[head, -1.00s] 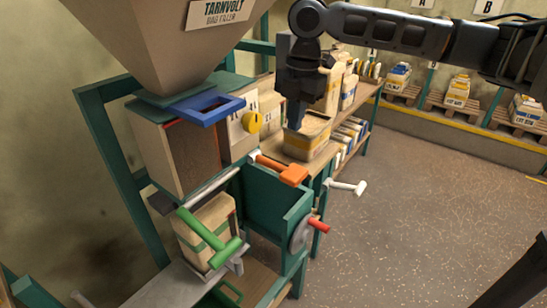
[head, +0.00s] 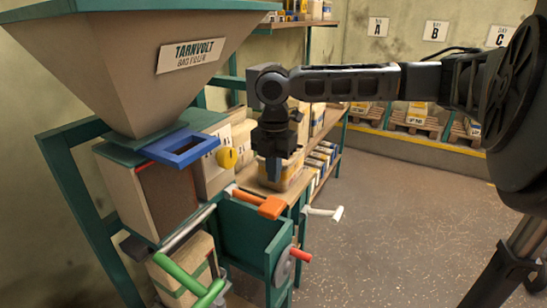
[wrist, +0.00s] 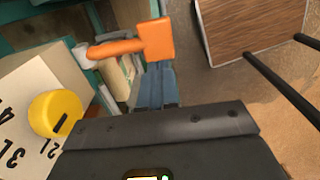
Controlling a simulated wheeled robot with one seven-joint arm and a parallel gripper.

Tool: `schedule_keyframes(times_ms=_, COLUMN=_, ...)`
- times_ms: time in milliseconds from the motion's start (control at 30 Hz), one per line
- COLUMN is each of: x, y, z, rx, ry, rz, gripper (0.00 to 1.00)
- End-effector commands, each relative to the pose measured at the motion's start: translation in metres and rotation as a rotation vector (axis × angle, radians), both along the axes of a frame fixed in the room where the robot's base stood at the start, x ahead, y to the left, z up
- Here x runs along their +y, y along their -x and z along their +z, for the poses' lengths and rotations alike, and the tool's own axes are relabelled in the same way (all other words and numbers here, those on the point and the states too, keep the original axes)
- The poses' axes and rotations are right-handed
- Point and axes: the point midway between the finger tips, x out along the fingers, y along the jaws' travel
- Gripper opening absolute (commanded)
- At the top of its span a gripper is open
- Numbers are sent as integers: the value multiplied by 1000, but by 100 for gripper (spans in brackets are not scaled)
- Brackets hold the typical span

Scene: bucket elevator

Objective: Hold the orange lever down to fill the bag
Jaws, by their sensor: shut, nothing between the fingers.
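The orange lever (head: 258,203) sticks out sideways on the front of the green bag filler, ending in a flat orange paddle. It also shows in the wrist view (wrist: 153,38), just beyond my fingertips. My gripper (head: 273,178) points downward, shut and empty, above the paddle in the head view. I see no clear contact with the lever. My shut blue-grey fingers show in the wrist view (wrist: 157,88). A brown bag (head: 192,262) with a green band stands low in the filler, partly hidden by the green handle (head: 185,280).
The blue frame (head: 180,148) and yellow knob (head: 227,158) sit close left of my gripper. A white lever (head: 323,212) and red handle (head: 301,256) stick out on the right. An open carton (head: 294,180) stands behind my gripper. The floor at right is clear.

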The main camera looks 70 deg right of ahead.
Motion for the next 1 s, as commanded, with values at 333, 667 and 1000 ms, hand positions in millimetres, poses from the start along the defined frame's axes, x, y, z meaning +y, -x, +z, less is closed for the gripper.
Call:
schedule_keyframes(times_ms=333, x=1, y=0, z=-60, rx=0, ry=-1, rz=0, gripper=0)
schedule_keyframes(times_ms=667, x=1, y=0, z=-79, rx=0, ry=0, rz=0, gripper=0)
schedule_keyframes(times_ms=1000, x=1, y=-2, z=-80, rx=-5, ry=1, rz=0, gripper=0)
